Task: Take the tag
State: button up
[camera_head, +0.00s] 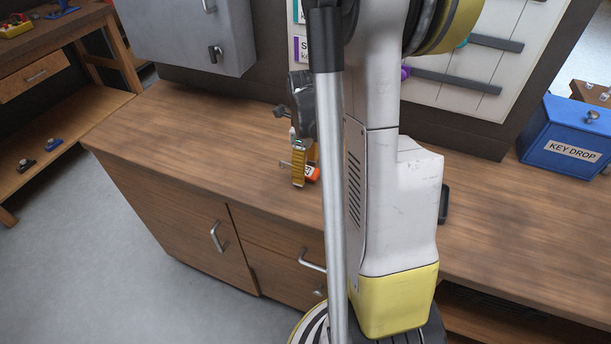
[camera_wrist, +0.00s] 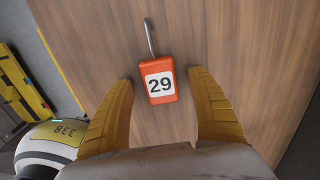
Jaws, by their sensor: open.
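The tag is an orange block with a white label reading 29 and a metal hook at its far end. It lies on the wooden counter, and in the wrist view the tag (camera_wrist: 160,80) sits between and slightly beyond the two yellow fingers. My gripper (camera_wrist: 164,85) is open and empty, with one finger to each side of the tag and gaps on both sides. In the head view the tag (camera_head: 312,174) shows partly behind my gripper (camera_head: 299,184), near the counter's front part. Contact with the tag is not visible.
The wooden counter (camera_head: 190,140) is mostly clear around the tag. A grey metal cabinet (camera_head: 187,35) hangs above it at the back left. A blue key drop box (camera_head: 567,137) stands at the right.

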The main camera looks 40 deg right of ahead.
jog(key=shift+f, duration=0.55)
jog(key=c, duration=1.1)
jog(key=shift+r, duration=0.1)
